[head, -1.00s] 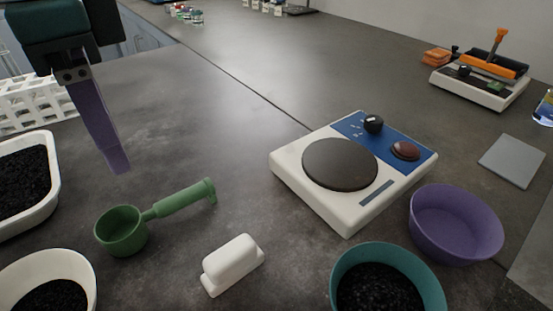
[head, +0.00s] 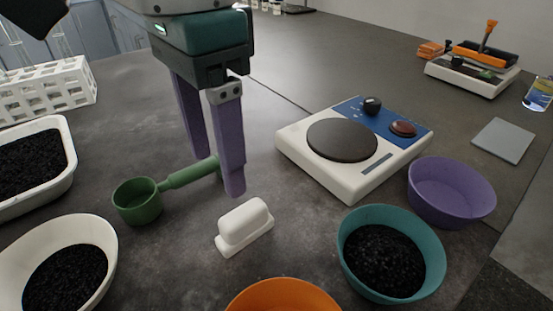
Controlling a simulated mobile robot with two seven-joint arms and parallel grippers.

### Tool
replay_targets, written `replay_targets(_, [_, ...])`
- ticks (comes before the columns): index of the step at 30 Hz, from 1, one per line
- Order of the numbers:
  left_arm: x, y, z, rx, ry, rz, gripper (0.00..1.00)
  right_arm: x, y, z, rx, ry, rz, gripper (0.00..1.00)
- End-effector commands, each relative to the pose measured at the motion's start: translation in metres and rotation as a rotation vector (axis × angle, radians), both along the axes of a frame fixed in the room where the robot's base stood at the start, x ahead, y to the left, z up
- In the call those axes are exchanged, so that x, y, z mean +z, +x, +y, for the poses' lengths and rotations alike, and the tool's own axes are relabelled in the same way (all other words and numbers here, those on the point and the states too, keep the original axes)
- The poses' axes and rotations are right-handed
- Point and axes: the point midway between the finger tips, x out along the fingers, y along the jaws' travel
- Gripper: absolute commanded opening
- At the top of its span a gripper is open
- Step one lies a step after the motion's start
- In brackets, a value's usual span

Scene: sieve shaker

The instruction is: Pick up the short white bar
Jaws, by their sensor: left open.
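The short white bar (head: 244,225) lies on the dark bench in the middle front of the head view. It has a narrower raised part on a wider base. My left gripper (head: 217,176) points down with its two purple fingers apart and nothing between them. Its fingertips are above and behind the bar, slightly to the left, and apart from it. The nearer finger hides the tip of the green scoop's handle. My right gripper is not in view.
The green scoop (head: 138,203) lies left of the bar. A white hotplate (head: 346,190), teal bowl (head: 352,228) and purple bowl (head: 452,208) stand to the right. An orange bowl (head: 283,296) is in front, a white bowl (head: 104,238) at front left. A white test-tube rack (head: 62,88) stands at back left.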

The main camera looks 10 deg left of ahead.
Motion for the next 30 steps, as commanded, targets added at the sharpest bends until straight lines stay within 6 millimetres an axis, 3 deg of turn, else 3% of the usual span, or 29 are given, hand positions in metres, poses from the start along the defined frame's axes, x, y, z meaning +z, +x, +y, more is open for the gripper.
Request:
replay_targets(3, [-0.015, 0.001, -0.015, 0.015, -0.004, 0.006, 0.68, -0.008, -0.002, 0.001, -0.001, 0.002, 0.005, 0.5])
replay_targets(21, [-0.095, 0.006, -0.019, 0.015, -0.003, 0.007, 0.68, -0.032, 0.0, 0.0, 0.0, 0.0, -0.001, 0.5])
replay_targets(30, [-0.102, 0.006, -0.019, 0.013, -0.003, 0.004, 0.68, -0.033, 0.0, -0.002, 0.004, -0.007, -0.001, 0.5])
